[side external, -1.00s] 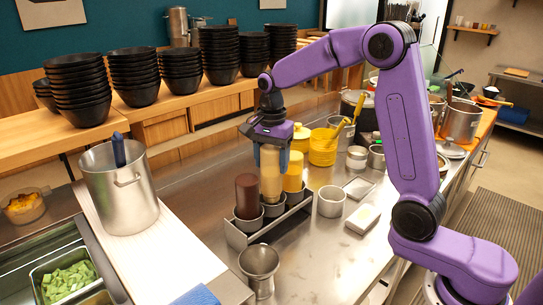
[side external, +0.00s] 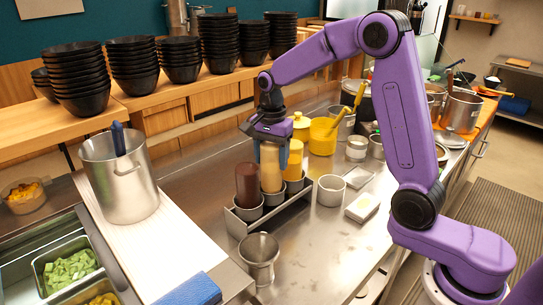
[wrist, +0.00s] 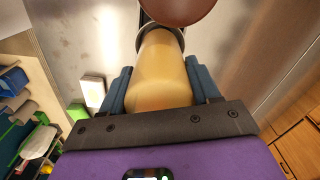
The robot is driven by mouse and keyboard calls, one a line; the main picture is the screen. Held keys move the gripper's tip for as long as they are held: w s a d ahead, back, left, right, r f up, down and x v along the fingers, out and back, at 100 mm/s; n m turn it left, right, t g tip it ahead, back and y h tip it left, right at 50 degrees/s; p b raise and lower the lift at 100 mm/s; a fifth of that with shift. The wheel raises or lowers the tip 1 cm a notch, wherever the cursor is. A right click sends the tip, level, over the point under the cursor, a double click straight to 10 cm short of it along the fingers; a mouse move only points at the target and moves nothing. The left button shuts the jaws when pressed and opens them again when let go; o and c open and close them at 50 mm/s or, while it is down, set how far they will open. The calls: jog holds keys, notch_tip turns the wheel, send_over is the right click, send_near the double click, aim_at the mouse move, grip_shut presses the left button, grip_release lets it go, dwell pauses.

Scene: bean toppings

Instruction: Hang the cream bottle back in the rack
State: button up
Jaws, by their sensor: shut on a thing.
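The cream bottle (side external: 272,178) stands upright at the middle cup of the metal rack (side external: 238,222), and its lower end appears inside that cup. My gripper (side external: 271,155) is shut on the bottle's upper part from above. In the wrist view, the cream bottle (wrist: 160,75) lies between the blue fingers of my gripper (wrist: 162,88), and the dark cup rim shows around its far end. How deep it sits is hidden.
A brown bottle (side external: 247,185) stands in the left cup and a yellow bottle (side external: 295,160) in the right cup, both close to the held bottle. A metal cup (side external: 259,255) stands in front of the rack.

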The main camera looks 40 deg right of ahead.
aim_at(272, 144)
jog(key=shift+f, duration=0.15)
jog(key=shift+f, duration=1.2)
jog(key=o, duration=0.9)
jog(key=shift+r, duration=0.1)
jog(key=shift+r, duration=3.65)
